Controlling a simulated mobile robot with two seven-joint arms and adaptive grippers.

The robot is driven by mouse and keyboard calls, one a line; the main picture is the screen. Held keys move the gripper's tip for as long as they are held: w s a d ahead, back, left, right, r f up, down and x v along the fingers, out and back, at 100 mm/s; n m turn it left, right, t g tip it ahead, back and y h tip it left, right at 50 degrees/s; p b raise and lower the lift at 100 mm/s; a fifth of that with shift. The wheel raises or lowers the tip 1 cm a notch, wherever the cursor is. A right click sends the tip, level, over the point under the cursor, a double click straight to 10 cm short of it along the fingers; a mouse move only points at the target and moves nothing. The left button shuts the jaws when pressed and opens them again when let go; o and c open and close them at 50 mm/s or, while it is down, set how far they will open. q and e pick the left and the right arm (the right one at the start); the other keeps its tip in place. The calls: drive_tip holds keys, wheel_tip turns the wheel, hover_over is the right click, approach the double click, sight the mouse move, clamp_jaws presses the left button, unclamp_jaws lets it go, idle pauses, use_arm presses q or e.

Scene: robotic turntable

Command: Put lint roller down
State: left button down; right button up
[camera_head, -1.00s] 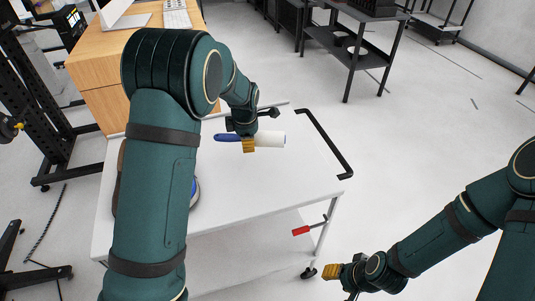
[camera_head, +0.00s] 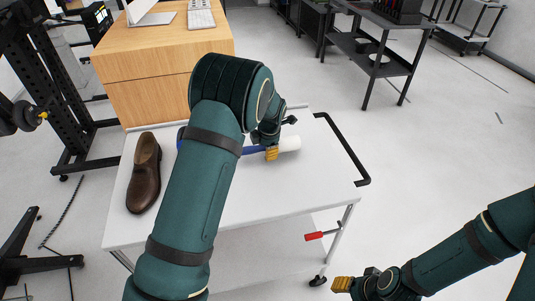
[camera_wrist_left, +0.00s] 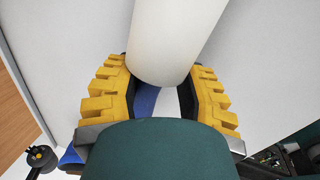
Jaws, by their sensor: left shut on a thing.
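The lint roller has a white cylinder (camera_head: 289,144) and a blue handle (camera_head: 254,150). It lies level over the right half of the white tabletop (camera_head: 300,185). My left gripper (camera_head: 271,154) is shut around it near where handle and cylinder meet. In the left wrist view the white cylinder (camera_wrist_left: 170,40) passes between the yellow fingers of the left gripper (camera_wrist_left: 160,85), with part of the blue handle below. I cannot tell whether the roller touches the tabletop. My right gripper (camera_head: 342,284) is low at the front right, away from the table; its opening is unclear.
A brown shoe (camera_head: 144,174) stands on the table's left side. A blue thing (camera_head: 180,137) is mostly hidden behind my left arm. A black handle bar (camera_head: 343,150) runs along the table's right edge. The tabletop right of my arm is clear. A wooden desk (camera_head: 155,70) stands behind.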

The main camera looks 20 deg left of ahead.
use_arm(q)
drive_tip(key=shift+x, duration=1)
drive_tip(key=shift+s+d, duration=0.1)
drive_tip(key=shift+s, duration=0.05)
drive_tip(key=shift+f, duration=0.2)
drive_tip(key=c, duration=0.5)
unclamp_jaws()
drive_tip(key=shift+c, duration=0.2)
drive_tip(key=shift+r, duration=0.15)
drive_tip(key=shift+r, duration=0.25)
drive_tip(key=p+v, duration=0.1)
drive_tip(key=v, duration=1)
drive_tip(key=shift+d+r+p, duration=0.15)
drive_tip(key=shift+r+p, duration=0.15)
drive_tip(key=shift+p, duration=0.05)
